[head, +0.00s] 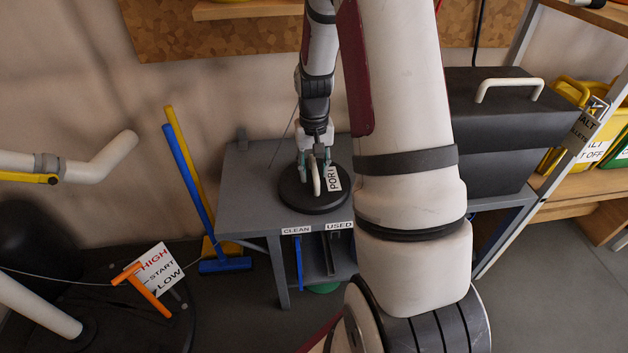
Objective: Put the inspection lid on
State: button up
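The inspection lid (300,197) is a round black disc with a white label reading "PORT" and a pale upright handle. It lies flat on the grey table (258,208). My gripper (315,176) points down over the lid, with its fingertips at either side of the handle. The view is too small to tell whether the fingers press on the handle or stand apart from it. The opening that the lid fits is not clearly visible.
At the left are pale pipes (108,158), an orange T-handle (148,290) and a HIGH/START/LOW sign (158,270). A blue broom (190,180) leans by the table. A black box (495,140) with a handle stands right. CLEAN and USED labels mark the table front.

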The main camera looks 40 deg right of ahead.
jog(key=shift+f, duration=0.25)
jog(key=shift+c, duration=0.6)
grip_shut()
